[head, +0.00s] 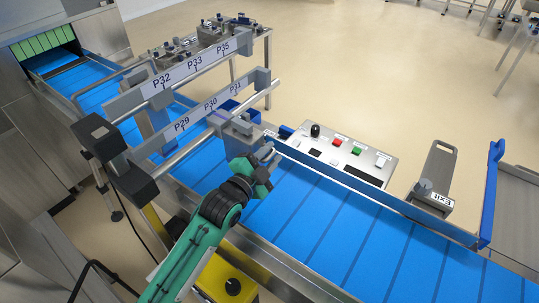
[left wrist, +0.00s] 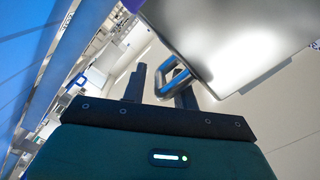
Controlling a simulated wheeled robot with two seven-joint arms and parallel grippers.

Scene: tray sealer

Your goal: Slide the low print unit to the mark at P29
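The low print unit (head: 238,130) is a grey block on the lower rail, below the P30 and P31 marks and to the right of the P29 mark (head: 182,124). My left gripper (head: 266,153) is close to its near right side, above the blue belt. In the left wrist view, the gripper's two dark fingers (left wrist: 160,90) stand apart. A blue-grey loop (left wrist: 173,80) shows between them, close to the right finger. A large grey surface (left wrist: 225,35) is beyond. I cannot tell whether the fingers touch the loop. My right gripper is out of view.
A higher rail with a P32–P35 scale (head: 194,70) runs behind the lower one. Dark end blocks (head: 100,135) hold the rails at left. A button panel (head: 340,150) stands across the blue belt (head: 330,225). A yellow box (head: 228,283) is near my left arm.

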